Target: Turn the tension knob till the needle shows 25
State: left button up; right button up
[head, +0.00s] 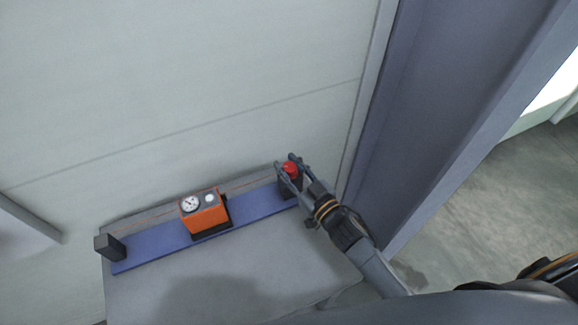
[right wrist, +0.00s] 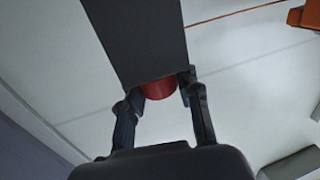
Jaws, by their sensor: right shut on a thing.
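The red tension knob (head: 290,168) sits on top of a dark block at the right end of the blue rail (head: 160,239). My right gripper (head: 288,168) has its fingers on either side of the knob and is shut on it. The right wrist view shows the red knob (right wrist: 159,88) between the two fingers, partly covered by a dark block. An orange gauge box (head: 205,215) with a round white dial (head: 191,203) stands at the middle of the rail. The needle's reading is too small to tell. My left gripper is not in view.
The rail lies on a grey table (head: 250,265) against a pale wall panel (head: 180,80). A dark block (head: 109,247) stands at the rail's left end. A blue-grey upright (head: 420,90) rises to the right of the table. The table's front part is clear.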

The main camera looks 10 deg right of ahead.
jog(key=o, duration=1.2)
jog(key=v, duration=1.2)
